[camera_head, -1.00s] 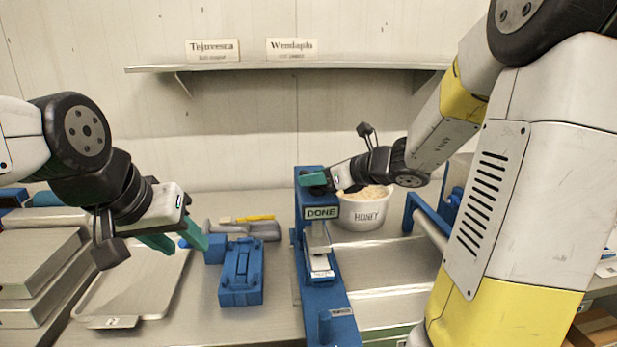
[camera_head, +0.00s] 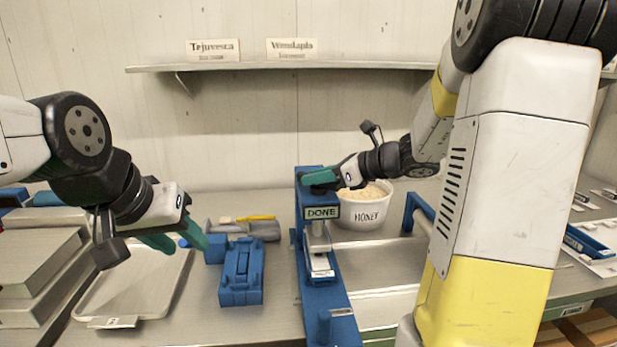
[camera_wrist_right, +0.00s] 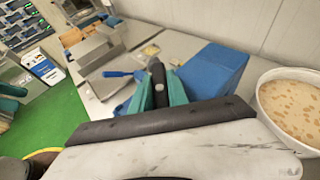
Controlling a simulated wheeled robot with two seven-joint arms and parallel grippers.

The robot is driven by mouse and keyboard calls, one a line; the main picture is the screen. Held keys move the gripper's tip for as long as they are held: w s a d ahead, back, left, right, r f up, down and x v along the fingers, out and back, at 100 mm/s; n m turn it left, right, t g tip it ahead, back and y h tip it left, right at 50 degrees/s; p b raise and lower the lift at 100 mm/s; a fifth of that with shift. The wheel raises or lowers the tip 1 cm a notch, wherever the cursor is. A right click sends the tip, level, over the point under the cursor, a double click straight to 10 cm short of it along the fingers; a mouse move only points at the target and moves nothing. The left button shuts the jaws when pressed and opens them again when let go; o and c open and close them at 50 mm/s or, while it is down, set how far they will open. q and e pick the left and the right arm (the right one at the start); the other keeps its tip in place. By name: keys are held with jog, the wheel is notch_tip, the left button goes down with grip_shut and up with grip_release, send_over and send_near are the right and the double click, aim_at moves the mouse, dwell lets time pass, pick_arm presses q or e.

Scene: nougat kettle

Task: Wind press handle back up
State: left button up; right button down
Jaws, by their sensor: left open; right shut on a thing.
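The blue press (camera_head: 327,292) stands upright mid-counter with a "DONE" sign (camera_head: 321,213) on its front. A metal press part (camera_head: 318,245) sits below the sign. My right gripper (camera_head: 312,178) is at the top of the press; its green fingers (camera_wrist_right: 160,92) are shut on the dark press handle (camera_wrist_right: 157,72) in the right wrist view. In the head view the fingers and wrist mostly hide the handle, so its exact angle is unclear.
A white bowl marked "HONEY" (camera_head: 363,215) stands close to the right of the press. The blue fixture (camera_head: 241,275) and a metal tray (camera_head: 105,308) lie to the left. A shelf (camera_head: 250,67) with two name signs runs along the back wall.

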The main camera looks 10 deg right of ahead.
jog(key=n+g+y, duration=0.2)
jog(key=n+g, duration=0.2)
jog(key=shift+n+g, duration=0.3)
jog(key=shift+g, duration=0.1)
jog(key=n+g, duration=0.3)
jog(key=g, duration=0.1)
jog(key=shift+s+n+y, duration=0.15)
jog(key=shift+n+y, duration=0.15)
jog(key=shift+n, duration=0.1)
jog(key=n+g, duration=0.3)
jog(key=g, duration=0.1)
jog(key=shift+s+n+g+h, duration=0.1)
jog(key=shift+n+g+h, duration=0.2)
jog(key=shift+h, duration=0.1)
jog(key=shift+s+d+n+g+h, duration=0.1)
jog(key=shift+n+g+h, duration=1)
jog(key=shift+n+g, duration=0.6)
jog(key=shift+n+h, duration=0.3)
jog(key=c, duration=1.3)
grip_release()
jog(key=shift+r, duration=0.15)
